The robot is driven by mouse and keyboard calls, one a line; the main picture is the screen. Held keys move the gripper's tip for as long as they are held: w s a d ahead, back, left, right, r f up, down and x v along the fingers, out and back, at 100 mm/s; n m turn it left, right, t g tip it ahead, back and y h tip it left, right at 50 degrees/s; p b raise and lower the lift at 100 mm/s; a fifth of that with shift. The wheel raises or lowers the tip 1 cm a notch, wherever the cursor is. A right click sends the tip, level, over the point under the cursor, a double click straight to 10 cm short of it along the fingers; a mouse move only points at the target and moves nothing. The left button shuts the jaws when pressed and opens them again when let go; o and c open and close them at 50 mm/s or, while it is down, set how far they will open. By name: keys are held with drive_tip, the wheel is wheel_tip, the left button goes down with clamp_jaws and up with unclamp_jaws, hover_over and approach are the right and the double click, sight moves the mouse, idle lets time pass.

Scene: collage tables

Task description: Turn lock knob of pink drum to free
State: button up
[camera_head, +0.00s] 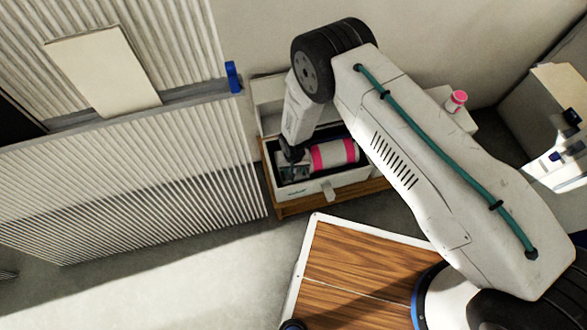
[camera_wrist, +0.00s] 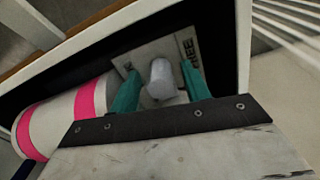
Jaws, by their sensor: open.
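The pink drum (camera_head: 322,157) is a white cylinder with pink bands, lying in an open white box (camera_head: 318,188). In the wrist view the drum (camera_wrist: 60,110) is at the left. At its end is a pale plate (camera_wrist: 185,45) with lettering; "FREE" reads at its right side, and lettering at its left is mostly covered. A rounded grey lock knob (camera_wrist: 162,78) stands out from the plate. My gripper (camera_wrist: 160,90) is open, its teal fingers on both sides of the knob; I cannot tell whether they touch it. In the head view my gripper (camera_head: 291,162) reaches into the box left of the drum.
The box walls stand close around my gripper. A small pink-and-white container (camera_head: 456,101) is on a pale surface right of my arm. A corrugated panel (camera_head: 130,180) stands at the left, with a blue piece (camera_head: 233,77) at its edge. A wood-topped table (camera_head: 350,270) is in front.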

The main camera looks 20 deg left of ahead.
drive_tip(key=shift+f, duration=0.2)
drive_tip(key=c, duration=1)
